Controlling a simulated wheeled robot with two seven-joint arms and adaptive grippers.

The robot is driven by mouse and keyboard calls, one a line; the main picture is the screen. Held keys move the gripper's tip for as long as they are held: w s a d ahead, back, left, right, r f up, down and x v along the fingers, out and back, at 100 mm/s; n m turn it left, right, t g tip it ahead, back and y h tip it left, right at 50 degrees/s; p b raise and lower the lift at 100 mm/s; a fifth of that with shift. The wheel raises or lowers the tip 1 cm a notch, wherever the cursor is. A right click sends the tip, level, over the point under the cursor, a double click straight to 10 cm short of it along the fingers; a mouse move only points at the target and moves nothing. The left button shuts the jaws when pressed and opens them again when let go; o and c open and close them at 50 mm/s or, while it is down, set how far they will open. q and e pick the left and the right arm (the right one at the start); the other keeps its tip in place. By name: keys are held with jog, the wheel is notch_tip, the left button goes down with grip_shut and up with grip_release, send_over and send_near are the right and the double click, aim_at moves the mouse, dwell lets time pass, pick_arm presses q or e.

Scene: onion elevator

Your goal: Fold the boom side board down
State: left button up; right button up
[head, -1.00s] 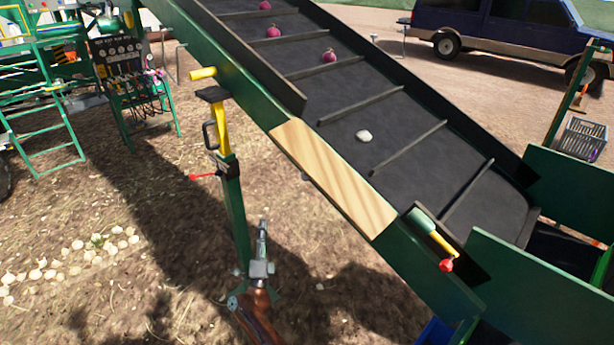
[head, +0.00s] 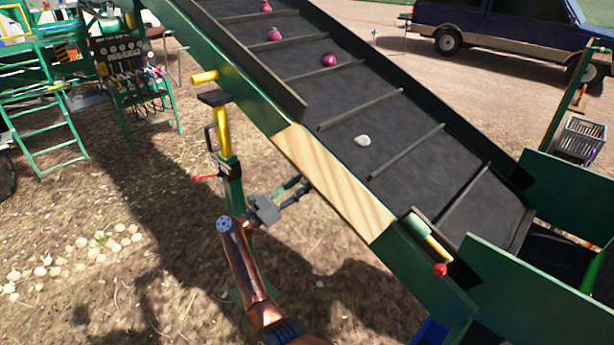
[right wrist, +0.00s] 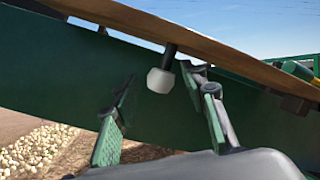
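The boom side board (head: 335,185) is a pale wooden plank on the near side of the green boom (head: 240,85). In the right wrist view its underside and edge (right wrist: 215,47) run across the top. A white knob (right wrist: 160,80) on a short dark stem hangs below it. My right gripper (head: 300,188) is at the board's lower left edge. In the right wrist view the right gripper (right wrist: 162,95) is open, with its green-padded fingers on either side of the knob and nothing gripped. My left gripper is not in view.
The dark conveyor belt (head: 390,115) carries red onions (head: 329,60) and a white lump (head: 362,141). A yellow-topped post (head: 222,130) with a red handle stands left of my right arm. A red-knobbed lever (head: 432,248) sits right of the board. Bare ground lies below.

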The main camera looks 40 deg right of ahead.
jog(key=shift+x, duration=0.8)
jog(key=shift+c, duration=0.3)
jog(key=shift+a, duration=0.1)
grip_shut()
